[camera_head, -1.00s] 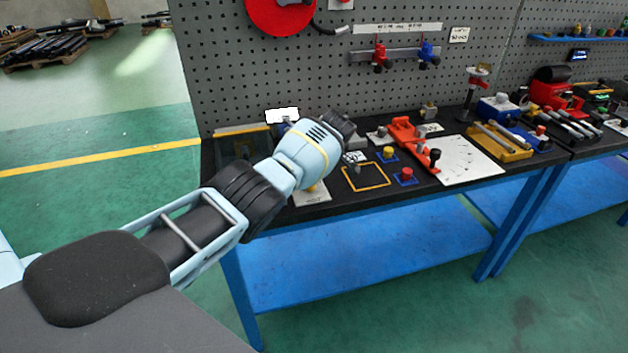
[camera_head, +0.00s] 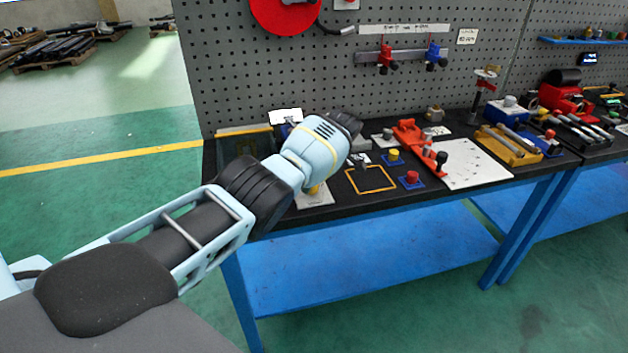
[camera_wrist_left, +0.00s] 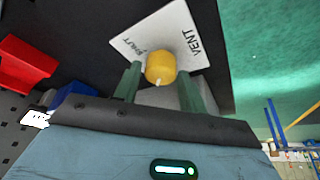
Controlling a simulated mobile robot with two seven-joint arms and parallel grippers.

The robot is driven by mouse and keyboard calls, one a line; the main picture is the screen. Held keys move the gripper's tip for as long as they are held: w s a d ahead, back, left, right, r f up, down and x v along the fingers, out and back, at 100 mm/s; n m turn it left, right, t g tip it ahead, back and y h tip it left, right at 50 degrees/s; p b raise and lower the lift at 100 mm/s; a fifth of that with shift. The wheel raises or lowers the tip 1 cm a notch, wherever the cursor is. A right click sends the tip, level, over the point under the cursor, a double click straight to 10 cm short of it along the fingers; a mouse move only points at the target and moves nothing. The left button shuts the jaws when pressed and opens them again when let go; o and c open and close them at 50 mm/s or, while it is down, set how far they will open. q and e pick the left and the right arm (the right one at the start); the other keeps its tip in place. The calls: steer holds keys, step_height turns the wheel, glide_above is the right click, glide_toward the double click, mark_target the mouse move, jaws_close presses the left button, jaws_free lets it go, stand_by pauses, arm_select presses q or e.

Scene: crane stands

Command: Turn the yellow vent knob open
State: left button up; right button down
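The yellow vent knob (camera_wrist_left: 160,67) stands on a white plate (camera_wrist_left: 178,30) in the left wrist view. The plate bears the word VENT and a second word, seemingly SHUT. My left gripper (camera_wrist_left: 158,72) is open, with one greenish finger on each side of the knob and narrow gaps showing. Whether either finger touches it I cannot tell. In the head view my left wrist covers most of the knob; a little yellow (camera_head: 314,190) and the plate's lower part (camera_head: 318,200) show below it. My right gripper is not in view.
On the black bench, right of the wrist, are a yellow-framed square (camera_head: 371,180), a red knob (camera_head: 411,178), another yellow knob (camera_head: 393,155), a red clamp (camera_head: 407,133) and a white plate (camera_head: 468,163). A grey pegboard (camera_head: 230,60) stands behind.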

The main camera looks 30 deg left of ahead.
arm_select(q)
steer(key=shift+o, duration=1.4)
steer(key=p+v, duration=0.1)
steer(key=v, duration=0.7)
steer(key=shift+f, duration=0.1)
